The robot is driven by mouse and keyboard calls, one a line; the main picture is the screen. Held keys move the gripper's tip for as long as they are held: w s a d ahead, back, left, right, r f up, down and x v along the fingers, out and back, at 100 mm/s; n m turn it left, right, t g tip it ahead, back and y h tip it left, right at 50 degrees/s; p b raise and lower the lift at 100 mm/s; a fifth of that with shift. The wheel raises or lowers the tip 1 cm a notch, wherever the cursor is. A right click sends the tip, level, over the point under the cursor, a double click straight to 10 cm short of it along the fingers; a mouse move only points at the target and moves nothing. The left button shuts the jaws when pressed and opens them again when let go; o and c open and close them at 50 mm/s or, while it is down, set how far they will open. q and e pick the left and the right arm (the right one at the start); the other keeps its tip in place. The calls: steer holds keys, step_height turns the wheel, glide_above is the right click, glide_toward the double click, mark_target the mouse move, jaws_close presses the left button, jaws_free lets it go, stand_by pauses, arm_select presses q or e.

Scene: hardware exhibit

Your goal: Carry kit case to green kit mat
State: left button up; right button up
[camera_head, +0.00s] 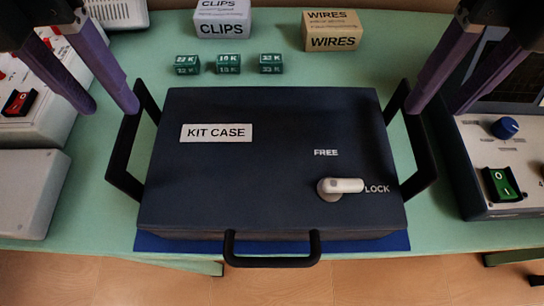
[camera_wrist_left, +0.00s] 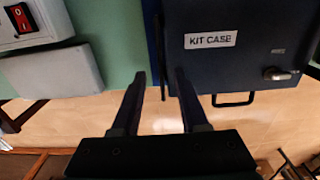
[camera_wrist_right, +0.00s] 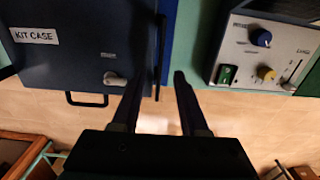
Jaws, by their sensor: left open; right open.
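The dark blue kit case (camera_head: 260,185) lies flat on the table, a blue mat edge (camera_head: 370,243) showing beneath it. Its white latch lever (camera_head: 342,186) points toward LOCK. Black handles stick out at its left (camera_head: 118,150) and right (camera_head: 425,150) sides. My left gripper (camera_head: 110,108) is open by the left handle; in the left wrist view that handle (camera_wrist_left: 158,60) appears between its fingers. My right gripper (camera_head: 433,108) is open by the right handle, which appears between its fingers in the right wrist view (camera_wrist_right: 160,50). I cannot make out a separate green mat on the green table.
Behind the case stand a CLIPS box (camera_head: 222,20), a WIRES box (camera_head: 333,32) and three small green blocks (camera_head: 228,64). Grey devices with switches flank the case at left (camera_head: 40,110) and right (camera_head: 500,150). A black front handle (camera_head: 272,262) overhangs the table's front edge.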

mark_target(124, 121)
arm_select(q)
step_height(124, 121, down, 7)
steer(key=shift+r, duration=0.1)
arm_select(e)
step_height(124, 121, down, 7)
steer(key=shift+r, duration=0.1)
arm_select(q)
jaws_close()
arm_select(e)
jaws_close()
arm_select(q)
steer(key=shift+w+r, duration=0.1)
arm_select(e)
steer(key=shift+w+r, duration=0.1)
stand_by(0.7)
